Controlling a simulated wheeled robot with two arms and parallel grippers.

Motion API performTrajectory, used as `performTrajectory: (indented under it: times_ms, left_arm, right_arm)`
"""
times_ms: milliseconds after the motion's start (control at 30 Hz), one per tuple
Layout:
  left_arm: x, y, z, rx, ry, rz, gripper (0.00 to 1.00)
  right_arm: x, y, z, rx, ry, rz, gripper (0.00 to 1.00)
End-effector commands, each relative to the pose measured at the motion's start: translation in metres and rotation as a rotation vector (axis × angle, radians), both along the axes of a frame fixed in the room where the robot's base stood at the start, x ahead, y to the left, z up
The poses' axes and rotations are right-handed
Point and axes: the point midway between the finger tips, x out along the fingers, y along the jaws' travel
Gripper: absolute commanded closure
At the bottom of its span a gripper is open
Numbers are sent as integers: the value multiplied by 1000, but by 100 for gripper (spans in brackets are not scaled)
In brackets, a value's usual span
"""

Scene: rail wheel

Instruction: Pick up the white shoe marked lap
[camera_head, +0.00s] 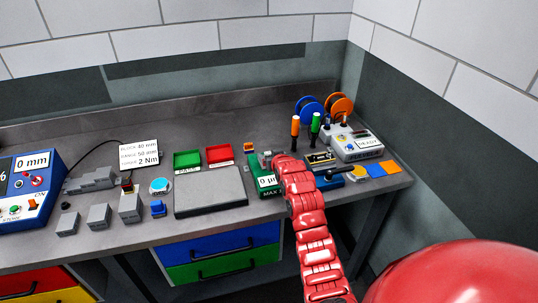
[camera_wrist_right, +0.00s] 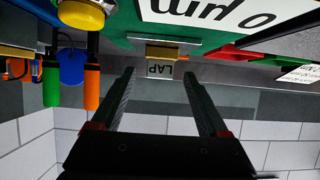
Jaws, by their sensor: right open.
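The shoe marked LAP (camera_wrist_right: 161,71) is a small pale block with dark lettering, upside down in the right wrist view. It sits against a brass-coloured piece and a pale plate on the green device (camera_wrist_right: 118,17) with the 0 µm display. My right gripper (camera_wrist_right: 158,76) is open, and its two dark fingers stand one on each side of the shoe in the picture, apart from it. In the head view my red right arm reaches the green device (camera_head: 252,178); the shoe cannot be made out there. My left gripper is not in view.
Orange (camera_head: 295,130) and green (camera_head: 315,125) handled tools stand behind my right arm. A grey console (camera_head: 355,143) is to the right. A flat grey plate (camera_head: 210,192), green tray (camera_head: 187,160) and red tray (camera_head: 220,154) lie left of the device.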

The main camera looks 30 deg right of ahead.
Motion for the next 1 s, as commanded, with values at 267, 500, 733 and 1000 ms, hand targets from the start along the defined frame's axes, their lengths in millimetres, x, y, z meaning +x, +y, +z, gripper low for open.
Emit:
performTrajectory:
  times_ms: [267,500,733,1000]
  left_arm:
    - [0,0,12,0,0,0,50]
    - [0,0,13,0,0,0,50]
    - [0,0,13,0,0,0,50]
    - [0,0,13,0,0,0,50]
  right_arm:
    - [21,-4,-8,1,-1,0,22]
    - [24,-5,-12,1,0,0,22]
    - [24,-5,-11,1,-1,0,46]
    - [24,-5,-11,1,-1,0,94]
